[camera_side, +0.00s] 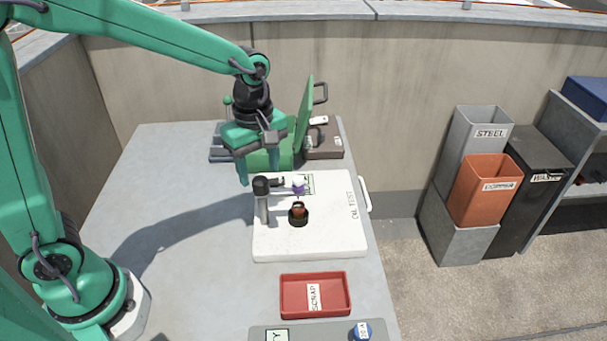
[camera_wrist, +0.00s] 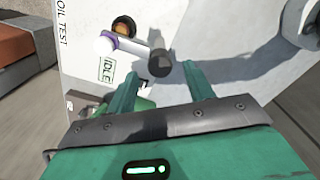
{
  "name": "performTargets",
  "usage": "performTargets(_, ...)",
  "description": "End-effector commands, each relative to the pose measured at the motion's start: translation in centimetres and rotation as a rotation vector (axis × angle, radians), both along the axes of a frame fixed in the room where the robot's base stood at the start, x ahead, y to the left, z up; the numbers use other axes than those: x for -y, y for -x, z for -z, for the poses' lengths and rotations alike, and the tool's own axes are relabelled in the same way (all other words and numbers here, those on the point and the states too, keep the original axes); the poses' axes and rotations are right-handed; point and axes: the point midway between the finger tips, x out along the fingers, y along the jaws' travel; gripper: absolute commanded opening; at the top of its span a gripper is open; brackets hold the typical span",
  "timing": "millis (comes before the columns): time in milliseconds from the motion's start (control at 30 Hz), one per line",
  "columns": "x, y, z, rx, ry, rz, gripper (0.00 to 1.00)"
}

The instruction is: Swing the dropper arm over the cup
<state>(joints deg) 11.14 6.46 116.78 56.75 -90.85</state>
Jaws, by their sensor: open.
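A white board marked OIL TEST (camera_side: 335,240) lies on the table. On it stands a dark post (camera_side: 263,204) with the dropper arm (camera_side: 283,182) extending right from its top, ending in a white and purple head. The dark cup (camera_side: 298,217), brown inside, sits on the board just below that head in the side view. In the wrist view the head (camera_wrist: 107,43) shows beside the cup (camera_wrist: 124,27); I cannot tell if it is exactly above. My gripper (camera_wrist: 159,73) is open and empty, near the post's top and behind it in the side view.
An IDLE label (camera_wrist: 107,70) is on the board. A green open case (camera_side: 303,115) and a brown case (camera_side: 324,142) stand behind. A red SCRAP tray (camera_side: 315,296) is in front. Bins, including a COPPER one (camera_side: 484,190), stand right. The table's left is clear.

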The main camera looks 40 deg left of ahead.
Motion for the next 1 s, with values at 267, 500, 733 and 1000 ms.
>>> performTargets(267, 0.0, -0.1, -3.6, 0.004, 0.001, -0.001, 0.52)
performTargets(500, 0.0, 0.0, -4.8, 0.002, 0.0, -0.001, 0.52)
performTargets(733, 0.0, 0.0, -4.8, 0.001, 0.0, -0.001, 0.52)
performTargets(1000, -0.4, 0.5, -5.2, 0.018, 0.003, 0.044, 0.52)
